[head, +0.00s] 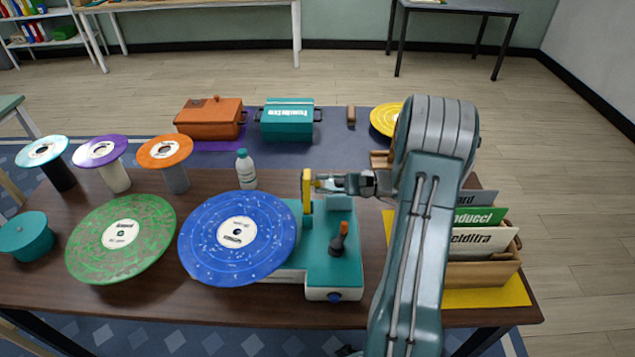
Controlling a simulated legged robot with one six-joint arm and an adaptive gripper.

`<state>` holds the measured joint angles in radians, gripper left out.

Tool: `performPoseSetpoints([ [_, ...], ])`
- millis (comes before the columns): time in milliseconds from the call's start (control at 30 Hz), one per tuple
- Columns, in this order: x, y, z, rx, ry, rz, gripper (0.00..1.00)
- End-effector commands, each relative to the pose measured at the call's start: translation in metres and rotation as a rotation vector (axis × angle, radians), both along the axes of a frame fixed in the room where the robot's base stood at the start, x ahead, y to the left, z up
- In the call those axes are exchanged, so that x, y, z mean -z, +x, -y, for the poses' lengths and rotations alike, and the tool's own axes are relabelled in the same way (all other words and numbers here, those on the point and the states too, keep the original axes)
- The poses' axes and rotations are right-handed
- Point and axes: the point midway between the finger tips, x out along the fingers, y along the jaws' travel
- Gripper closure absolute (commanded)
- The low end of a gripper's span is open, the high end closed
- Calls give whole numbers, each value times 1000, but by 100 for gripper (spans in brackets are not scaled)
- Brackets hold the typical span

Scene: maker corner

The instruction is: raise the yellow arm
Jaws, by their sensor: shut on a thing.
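The yellow arm (307,194) is a short upright bar on a teal and white record-player-like device (333,272). My gripper (318,184) comes in from the right and is shut on the upper part of the yellow arm. The fingertips are small in this view, and their exact contact is hard to make out. A blue speckled disc (213,257) with a white label lies at the device's left. A lever with an orange knob (343,228) stands on the device, in front of the gripper. My arm hides part of the table to the right.
A green disc (90,250) and teal round box (35,238) lie left. Several small discs on stands, including an orange one (165,150), and a bottle (245,170) stand behind. A wooden record crate (485,270) is right. Orange (210,122) and teal (286,133) boxes stand farther back.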

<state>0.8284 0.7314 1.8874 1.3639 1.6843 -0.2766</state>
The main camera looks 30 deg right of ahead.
Motion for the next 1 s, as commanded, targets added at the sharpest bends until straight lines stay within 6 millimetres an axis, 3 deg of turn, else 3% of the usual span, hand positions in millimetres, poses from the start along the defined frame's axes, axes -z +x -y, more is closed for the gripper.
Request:
performPoseSetpoints([
  [567,4,-2,3,4,27,14,100],
  [600,4,-2,3,4,27,14,68],
  [667,4,-2,3,3,28,14,42],
  [1000,3,-2,3,1,29,17,38],
])
